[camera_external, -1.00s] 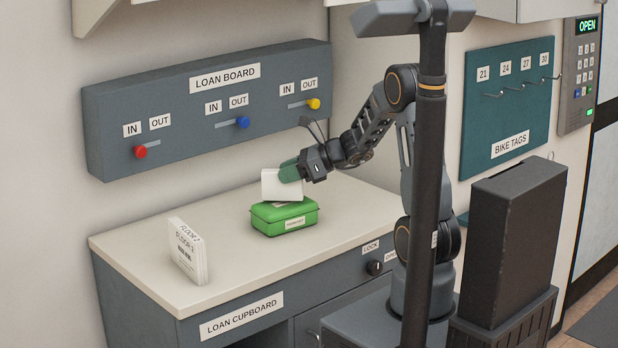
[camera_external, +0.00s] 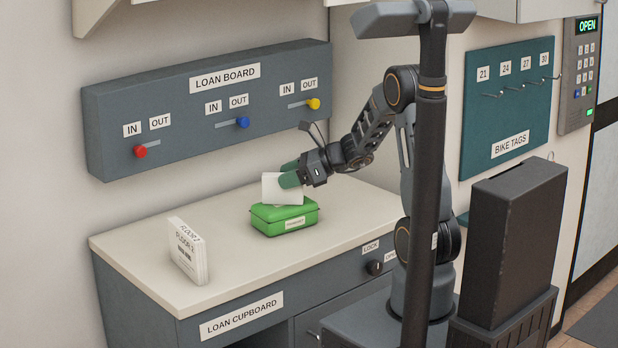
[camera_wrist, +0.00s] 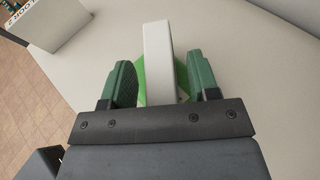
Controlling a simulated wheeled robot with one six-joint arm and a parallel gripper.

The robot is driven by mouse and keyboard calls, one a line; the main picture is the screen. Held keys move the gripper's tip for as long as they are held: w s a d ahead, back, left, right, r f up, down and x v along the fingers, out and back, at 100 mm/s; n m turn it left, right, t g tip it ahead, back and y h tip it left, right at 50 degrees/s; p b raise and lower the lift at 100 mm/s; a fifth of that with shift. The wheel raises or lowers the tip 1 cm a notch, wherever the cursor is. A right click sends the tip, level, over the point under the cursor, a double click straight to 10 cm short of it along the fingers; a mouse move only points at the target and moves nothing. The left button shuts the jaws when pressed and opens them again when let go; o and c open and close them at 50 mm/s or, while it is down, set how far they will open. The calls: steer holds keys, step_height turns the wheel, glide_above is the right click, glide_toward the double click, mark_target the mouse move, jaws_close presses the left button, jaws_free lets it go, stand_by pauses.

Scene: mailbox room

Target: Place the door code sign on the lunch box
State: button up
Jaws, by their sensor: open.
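The green lunch box (camera_external: 284,218) sits on the cupboard top, with a small label on its front. A white sign (camera_external: 283,188) stands upright on or just above its lid, its face blank toward the outside camera. In the wrist view the sign shows as a pale slab (camera_wrist: 158,60) with the green lunch box (camera_wrist: 181,78) beneath it. My gripper (camera_external: 290,175) has green fingers on either side of the sign. In the wrist view the gripper (camera_wrist: 161,82) is open, with a gap between each finger and the sign.
A white floor sign block (camera_external: 189,252) stands at the left of the worktop (camera_external: 345,212). The loan board (camera_external: 208,105) with its sliders is on the wall behind. The worktop between block and lunch box is clear.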

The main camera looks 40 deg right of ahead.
steer(key=v, duration=1.1)
steer(key=s+a+n+g+h, duration=0.2)
steer(key=s+a+n+h, duration=0.2)
steer(key=n, duration=0.9)
steer(key=s+a+f+n+g+h, duration=0.1)
steer(key=s+a+n+g+h, duration=0.2)
steer(key=s+n, duration=0.6)
steer(key=shift+a+n+h, duration=0.45)
steer(key=shift+n+h, duration=0.75)
steer(key=shift+n, duration=1.4)
steer(key=shift+s+f, duration=0.15)
